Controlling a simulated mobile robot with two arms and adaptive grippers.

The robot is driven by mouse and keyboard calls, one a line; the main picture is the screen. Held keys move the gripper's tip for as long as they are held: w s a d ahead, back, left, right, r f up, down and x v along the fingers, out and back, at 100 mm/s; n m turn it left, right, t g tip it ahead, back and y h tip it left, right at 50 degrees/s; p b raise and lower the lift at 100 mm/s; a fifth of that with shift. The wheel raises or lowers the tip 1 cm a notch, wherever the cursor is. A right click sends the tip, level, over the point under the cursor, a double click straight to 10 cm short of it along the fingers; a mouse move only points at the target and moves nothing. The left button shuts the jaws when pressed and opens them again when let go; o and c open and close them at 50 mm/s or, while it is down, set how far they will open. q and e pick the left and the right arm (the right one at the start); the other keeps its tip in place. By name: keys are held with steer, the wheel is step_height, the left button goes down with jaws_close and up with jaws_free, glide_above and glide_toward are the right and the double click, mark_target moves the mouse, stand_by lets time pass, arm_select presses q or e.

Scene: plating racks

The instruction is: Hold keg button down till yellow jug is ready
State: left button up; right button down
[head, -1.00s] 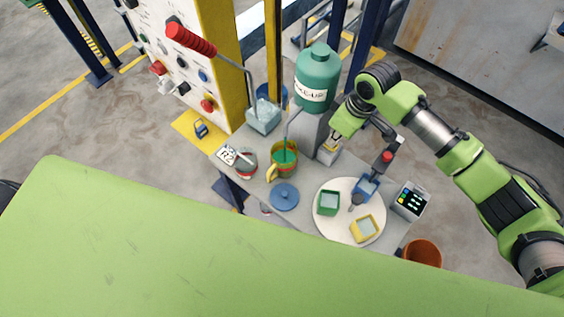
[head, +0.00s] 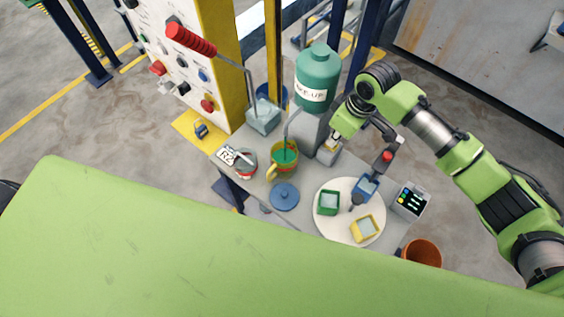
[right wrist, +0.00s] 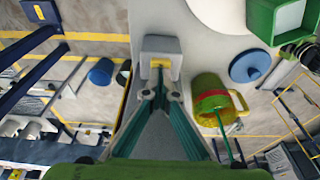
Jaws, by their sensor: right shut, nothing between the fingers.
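The green keg (head: 318,78) stands on a grey block at the back of the bench, with a thin spout pipe reaching down to the yellow jug (head: 272,174). The jug stands upright, with a red band and green inside; it also shows in the right wrist view (right wrist: 208,84). A small grey box (head: 327,156) beside the keg carries the yellow keg button (right wrist: 160,63). My right gripper (right wrist: 160,88) is shut and empty, its fingertips at the button's face; they seem to touch it. The jug's exact fill level is hard to tell. My left gripper is not in view.
A round white plate (head: 335,225) holds green, blue and yellow small trays. A blue lid (head: 285,197) lies in front of the jug. A control panel (head: 170,60) with a red-handled lever (head: 192,40) stands at left. An orange bucket (head: 422,252) is at right.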

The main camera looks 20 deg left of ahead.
steer(key=shift+r, duration=0.1)
stand_by(0.4)
step_height(320, 180, up, 3)
steer(key=p, duration=0.3)
steer(key=shift+r+p, duration=0.15)
steer(key=shift+p, duration=0.15)
steer(key=shift+r+p, duration=0.45)
steer(key=shift+r, duration=1.3)
